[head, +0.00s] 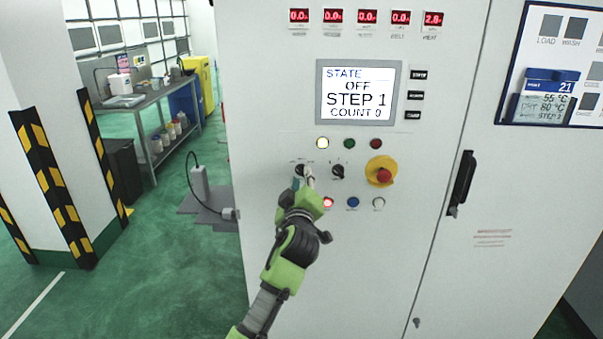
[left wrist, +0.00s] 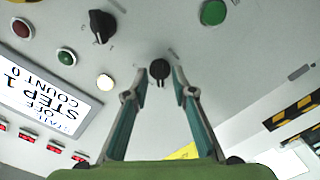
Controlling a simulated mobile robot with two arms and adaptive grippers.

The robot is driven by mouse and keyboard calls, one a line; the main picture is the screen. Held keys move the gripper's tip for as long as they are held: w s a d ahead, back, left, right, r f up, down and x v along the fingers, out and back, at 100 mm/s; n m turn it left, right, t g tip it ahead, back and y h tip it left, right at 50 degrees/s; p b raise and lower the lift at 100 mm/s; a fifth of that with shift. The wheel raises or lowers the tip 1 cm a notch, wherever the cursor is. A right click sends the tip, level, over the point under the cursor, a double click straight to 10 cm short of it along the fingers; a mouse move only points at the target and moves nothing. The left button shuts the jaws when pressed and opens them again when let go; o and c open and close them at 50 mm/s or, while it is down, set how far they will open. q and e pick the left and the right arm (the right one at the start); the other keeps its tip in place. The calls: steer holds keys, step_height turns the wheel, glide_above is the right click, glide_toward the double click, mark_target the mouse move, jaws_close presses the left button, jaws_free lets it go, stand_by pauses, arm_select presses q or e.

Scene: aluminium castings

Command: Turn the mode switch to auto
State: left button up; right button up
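Two black rotary switches sit on the grey cabinet front; their labels are too small to read, so I cannot tell which is the mode switch. The left switch (head: 300,170) is at my left gripper (head: 304,179), partly hidden by the fingers. In the left wrist view, which is upside down, this switch (left wrist: 160,70) stands between the fingertips of my left gripper (left wrist: 160,78). The fingers are open, with a gap on each side of the knob. The other switch (head: 338,171) is just to the right; it also shows in the wrist view (left wrist: 101,25). My right gripper is out of view.
The display (head: 358,92) reads STATE OFF, STEP 1, COUNT 0. A red emergency stop (head: 384,175) on a yellow base is to the right. A lit red button (head: 328,203) is below the switches. A green button (left wrist: 213,12) shows in the wrist view. A door handle (head: 461,182) stands out farther right.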

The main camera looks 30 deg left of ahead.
arm_select(q)
steer(key=shift+w+a, duration=0.3)
steer(key=shift+w, duration=0.15)
jaws_close()
